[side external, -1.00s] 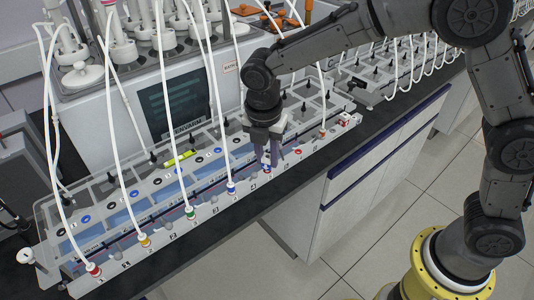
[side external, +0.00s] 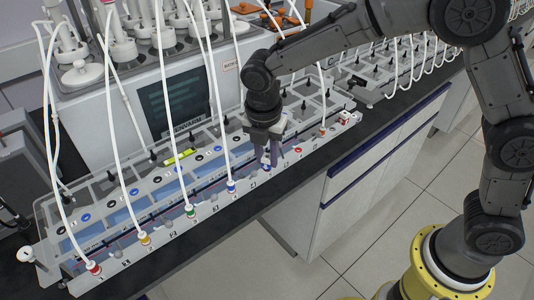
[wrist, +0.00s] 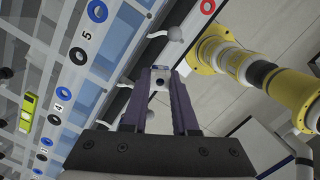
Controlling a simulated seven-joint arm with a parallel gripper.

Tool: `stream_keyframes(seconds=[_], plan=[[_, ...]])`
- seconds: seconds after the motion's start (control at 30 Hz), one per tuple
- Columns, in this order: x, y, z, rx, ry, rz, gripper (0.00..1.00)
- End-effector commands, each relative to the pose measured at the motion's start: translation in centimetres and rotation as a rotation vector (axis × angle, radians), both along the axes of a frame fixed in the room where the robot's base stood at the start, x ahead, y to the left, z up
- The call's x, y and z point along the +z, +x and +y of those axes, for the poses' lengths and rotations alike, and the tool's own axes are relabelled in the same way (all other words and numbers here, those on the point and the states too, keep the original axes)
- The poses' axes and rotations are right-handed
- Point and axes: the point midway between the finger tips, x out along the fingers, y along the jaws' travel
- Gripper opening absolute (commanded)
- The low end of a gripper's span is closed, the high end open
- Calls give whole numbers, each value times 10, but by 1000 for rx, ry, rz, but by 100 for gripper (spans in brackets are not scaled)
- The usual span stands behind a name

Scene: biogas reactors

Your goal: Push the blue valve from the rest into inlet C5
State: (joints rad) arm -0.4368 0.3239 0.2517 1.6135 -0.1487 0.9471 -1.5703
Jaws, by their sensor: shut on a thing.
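My gripper (side external: 267,163) is over the front edge strip of the long reactor unit, fingers pointing down. In the wrist view its two purple-grey fingers (wrist: 160,88) are closed around a small pale piece with a dark round middle (wrist: 160,83). I take this piece for the blue valve; the fingers cover most of it, and in the side view only a bit of blue and white shows at the tips. I cannot tell which is inlet C5.
Several white hoses run down to coloured fittings along the front strip, with a blue one (side external: 231,187) left of my gripper and a green one (side external: 190,211) further left. A grey ball-ended lever (wrist: 174,33) is ahead of the fingers.

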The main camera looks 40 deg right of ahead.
Motion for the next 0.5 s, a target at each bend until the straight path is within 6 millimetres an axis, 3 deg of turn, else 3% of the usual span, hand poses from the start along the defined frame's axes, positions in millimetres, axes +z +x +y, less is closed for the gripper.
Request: stream_keyframes(seconds=[0.5], plan=[[-7,-1,0,0,-1,3,0]])
